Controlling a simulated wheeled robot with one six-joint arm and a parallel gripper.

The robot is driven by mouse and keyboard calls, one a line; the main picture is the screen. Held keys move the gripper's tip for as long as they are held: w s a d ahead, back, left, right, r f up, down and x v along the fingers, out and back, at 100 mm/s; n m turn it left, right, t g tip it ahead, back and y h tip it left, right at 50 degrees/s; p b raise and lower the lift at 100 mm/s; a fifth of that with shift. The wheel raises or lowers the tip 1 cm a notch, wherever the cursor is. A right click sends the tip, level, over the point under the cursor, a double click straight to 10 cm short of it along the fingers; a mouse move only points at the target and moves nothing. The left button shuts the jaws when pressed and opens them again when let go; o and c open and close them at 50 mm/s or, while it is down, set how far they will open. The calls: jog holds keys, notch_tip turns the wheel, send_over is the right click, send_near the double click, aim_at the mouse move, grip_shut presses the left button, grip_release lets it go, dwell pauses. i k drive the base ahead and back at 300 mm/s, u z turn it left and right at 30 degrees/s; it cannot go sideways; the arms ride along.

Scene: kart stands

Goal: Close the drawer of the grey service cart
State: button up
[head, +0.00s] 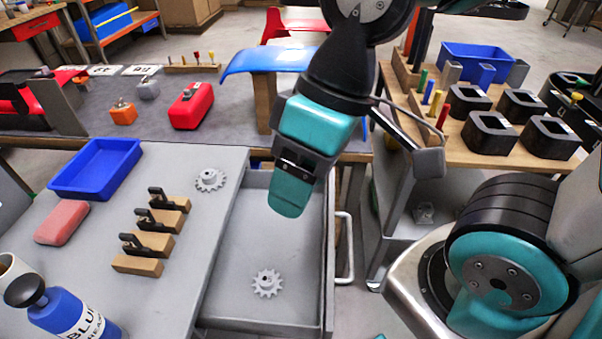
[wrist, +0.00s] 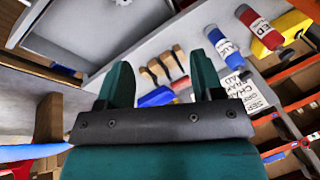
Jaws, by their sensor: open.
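The grey service cart (head: 130,290) is at the lower left of the head view. Its drawer (head: 280,236) is pulled out to the right. A toothed metal sprocket (head: 267,283) lies on the drawer floor. The drawer's pale bar handle (head: 346,250) is on its right-hand front. My gripper (head: 290,198) points down over the far part of the drawer in the head view, left of the handle; I cannot tell its height. It appears empty. In the wrist view its two teal fingers (wrist: 163,82) are spread apart, and the drawer (wrist: 90,30) shows at upper left.
On the cart top are a blue tray (head: 97,168), a second sprocket (head: 210,180), wooden blocks with black clamps (head: 155,220), a red block (head: 62,222) and a blue bottle (head: 70,315). A workbench (head: 240,105) stands behind the drawer. Open floor lies right of the handle.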

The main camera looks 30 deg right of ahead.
aim_at(257, 238)
jog(key=u, duration=0.05)
jog(key=k, duration=0.5)
jog(key=z, duration=1.65)
jog(key=i, duration=0.65)
jog(key=u, duration=1)
jog(key=k, duration=0.55)
jog(key=z, duration=0.45)
